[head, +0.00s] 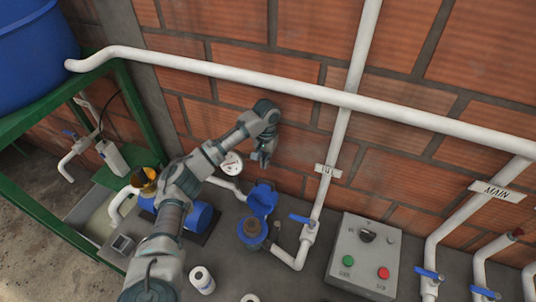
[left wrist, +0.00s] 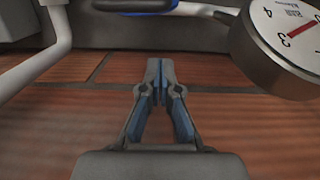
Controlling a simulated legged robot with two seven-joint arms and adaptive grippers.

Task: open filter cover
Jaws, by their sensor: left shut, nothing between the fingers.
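The blue filter (head: 251,234) stands on the grey surface near the middle of the head view. Its blue cover (head: 263,199) is tilted up at the back, and the brownish inside of the filter shows. My left gripper (head: 262,164) is above and behind the raised cover, near the brick wall, apart from it in the picture. In the left wrist view its fingertips (left wrist: 160,68) meet with nothing between them. A blue edge (left wrist: 135,5) shows at the top of that view; I cannot tell whether it is the cover. My right gripper is out of view.
A pressure gauge (head: 231,163) is close beside my left gripper and is large in the left wrist view (left wrist: 285,40). A white pipe with a blue valve handle (head: 301,219) stands right of the filter. A control box (head: 363,257) is farther right. A white cylinder (head: 202,280) stands in front.

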